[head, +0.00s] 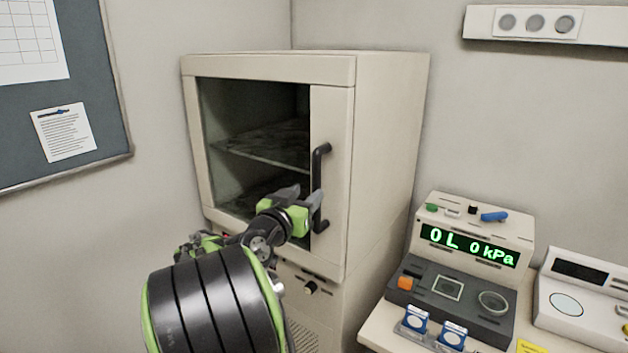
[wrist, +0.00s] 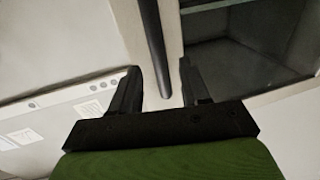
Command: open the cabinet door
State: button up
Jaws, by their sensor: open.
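The cabinet (head: 392,150) is a beige box with a dark glass-windowed door (head: 331,120) on its front, and the door looks shut. A black vertical bar handle (head: 320,165) is on the door's right side. My gripper (head: 304,196) is in front of the door at the handle's lower half, fingers spread. In the wrist view, the handle (wrist: 152,35) runs down between the two open fingers (wrist: 160,82). I cannot tell whether either finger touches it. Part of the handle's lower half is hidden behind my gripper in the head view.
A bench on the right holds a device with a green display (head: 468,245) and a white instrument (head: 580,300). A knob (head: 311,288) is on the panel below the door. A notice board (head: 60,100) hangs on the left wall.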

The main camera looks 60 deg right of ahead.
aim_at(314, 187)
jog(key=d+p, duration=0.1)
jog(key=d, duration=0.5)
jog(key=shift+d, duration=0.25)
grip_shut()
